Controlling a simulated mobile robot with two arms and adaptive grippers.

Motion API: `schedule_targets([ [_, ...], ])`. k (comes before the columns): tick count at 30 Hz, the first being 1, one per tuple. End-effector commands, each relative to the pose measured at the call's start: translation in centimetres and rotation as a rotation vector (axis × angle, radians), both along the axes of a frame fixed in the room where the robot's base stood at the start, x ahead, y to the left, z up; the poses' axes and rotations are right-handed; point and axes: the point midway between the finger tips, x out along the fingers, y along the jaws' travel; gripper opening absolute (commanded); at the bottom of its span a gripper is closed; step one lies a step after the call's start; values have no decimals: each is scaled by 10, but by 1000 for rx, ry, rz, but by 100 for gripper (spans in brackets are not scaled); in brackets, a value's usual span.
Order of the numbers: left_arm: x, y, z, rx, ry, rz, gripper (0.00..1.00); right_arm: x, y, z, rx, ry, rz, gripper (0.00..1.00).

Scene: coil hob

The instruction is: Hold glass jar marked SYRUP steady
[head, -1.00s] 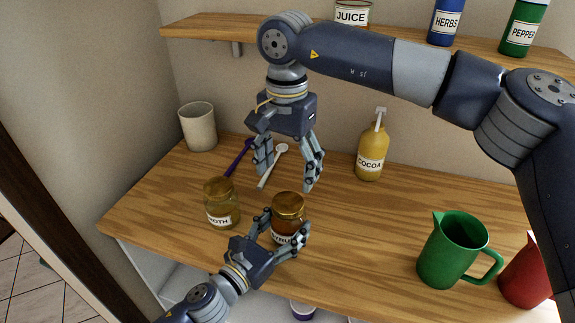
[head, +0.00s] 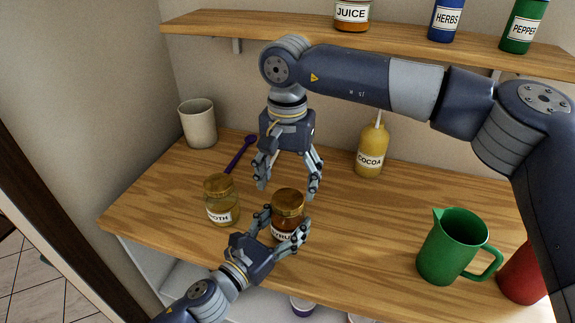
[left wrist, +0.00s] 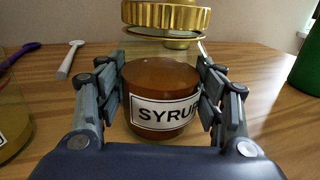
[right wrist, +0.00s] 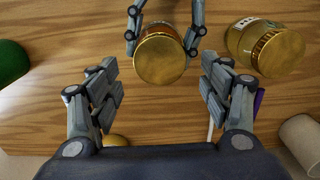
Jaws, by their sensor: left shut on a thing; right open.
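The glass jar marked SYRUP (head: 286,214), with brown contents and a gold lid, stands upright on the wooden counter. It fills the middle of the left wrist view (left wrist: 160,98), its label facing that camera. My left gripper (head: 281,226) is shut around the jar's body, one finger on each side. My right gripper (head: 290,186) is open and empty, pointing down above and just behind the jar. In the right wrist view the jar's gold lid (right wrist: 160,56) lies ahead, between and beyond the open fingers (right wrist: 162,85).
A BROTH jar (head: 221,203) stands close left of the syrup jar. A purple spoon (head: 240,154), a beige cup (head: 198,124) and a COCOA bottle (head: 371,152) are behind. A white spoon (left wrist: 70,60) lies on the counter. A green jug (head: 452,248) and red jug (head: 523,275) stand right.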

Motion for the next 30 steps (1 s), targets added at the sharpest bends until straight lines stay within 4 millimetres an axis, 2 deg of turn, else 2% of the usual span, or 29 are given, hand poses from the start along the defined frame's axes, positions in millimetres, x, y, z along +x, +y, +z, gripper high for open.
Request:
schedule_targets([
  [3, -1, 0, -1, -1, 3, -1, 0, -1, 0, -19, 0, 2, 0, 72],
  [9, -1, 0, -1, -1, 3, -1, 0, 0, -1, -36, -1, 1, -1, 72],
  [19, 0, 0, -1, 0, 3, -1, 0, 0, 0, -39, 1, 0, -1, 72],
  [20, 0, 0, -1, 0, 3, -1, 0, 0, 0, -39, 1, 0, -1, 67],
  [25, 0, 0, -1, 0, 3, -1, 0, 0, 0, -39, 0, 0, -1, 29],
  [26, 0, 0, -1, 0, 3, -1, 0, 0, 0, -39, 0, 0, -1, 25],
  [30, -1, 0, -1, -1, 3, -1, 0, 0, 0, -39, 0, 0, -1, 25],
])
